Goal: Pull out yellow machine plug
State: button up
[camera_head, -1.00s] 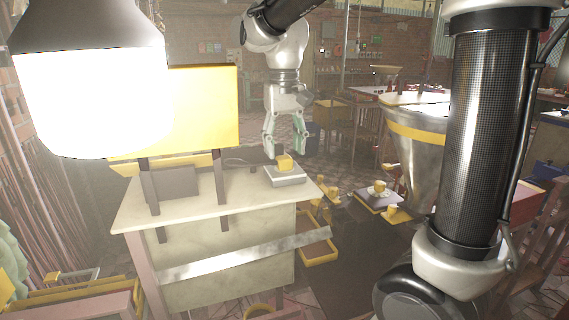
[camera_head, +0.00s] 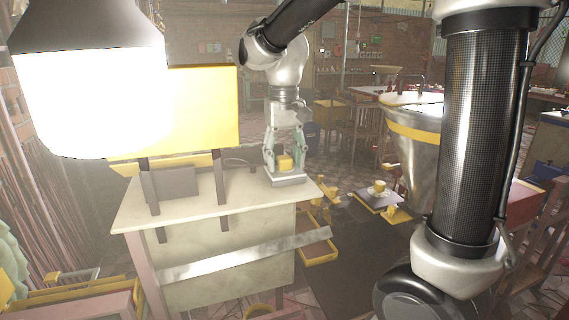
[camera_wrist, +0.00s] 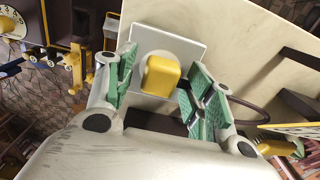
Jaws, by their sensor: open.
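The yellow plug (camera_head: 285,162) sits upright in a pale square socket plate (camera_head: 289,181) on the right end of the cream table top. In the wrist view the yellow plug (camera_wrist: 161,76) stands between my green finger pads, on the pale plate (camera_wrist: 193,48). My gripper (camera_head: 284,165) points down over the plug with its fingers spread to either side. In the wrist view my gripper (camera_wrist: 160,88) is open, and a gap shows between the plug and each pad. Whether the fingertips touch the plate is hard to tell.
A yellow panel (camera_head: 205,108) on dark posts stands at the left of the table (camera_head: 180,213). A bright lamp (camera_head: 95,100) hangs in front. A dark cable (camera_wrist: 250,108) runs beside the plate. A metal hopper (camera_head: 414,140) stands to the right.

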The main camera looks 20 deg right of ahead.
aim_at(284, 157)
jog(key=shift+c, duration=0.4)
grip_shut()
jog(key=shift+r, duration=0.1)
jog(key=shift+r, duration=2.9)
